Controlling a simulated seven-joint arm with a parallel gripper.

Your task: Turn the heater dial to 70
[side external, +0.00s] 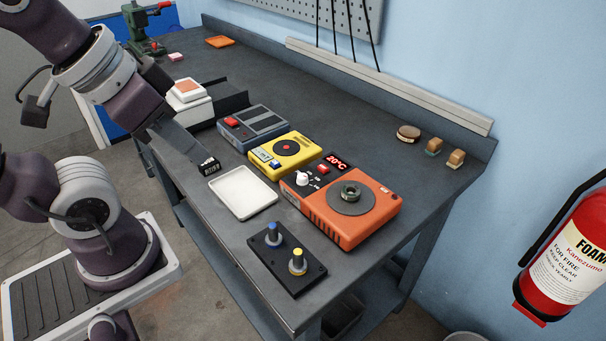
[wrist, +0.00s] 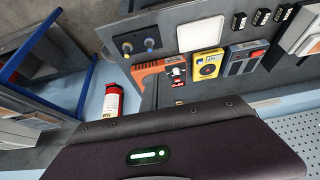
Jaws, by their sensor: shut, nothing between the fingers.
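The orange heater (side external: 340,229) sits near the bench's right end with a dark round plate on top. Its white dial (side external: 302,179) is on the left part of the panel, beside a red button (side external: 323,169). The red display (side external: 336,162) reads 20°C. The dial's small scale marks are too small to read. The heater also shows in the wrist view (wrist: 150,70). My gripper (side external: 192,150) is at the left, over the bench's front edge, shut and empty, well apart from the dial. Its fingertips are not clear in the wrist view.
A white tray (side external: 243,199) and a black holder (side external: 287,270) with two knobbed posts stand in front of the heater. A yellow device (side external: 284,156) and a grey device (side external: 252,128) stand to its left. A black block (side external: 208,165) is near my gripper. The back right bench is mostly clear.

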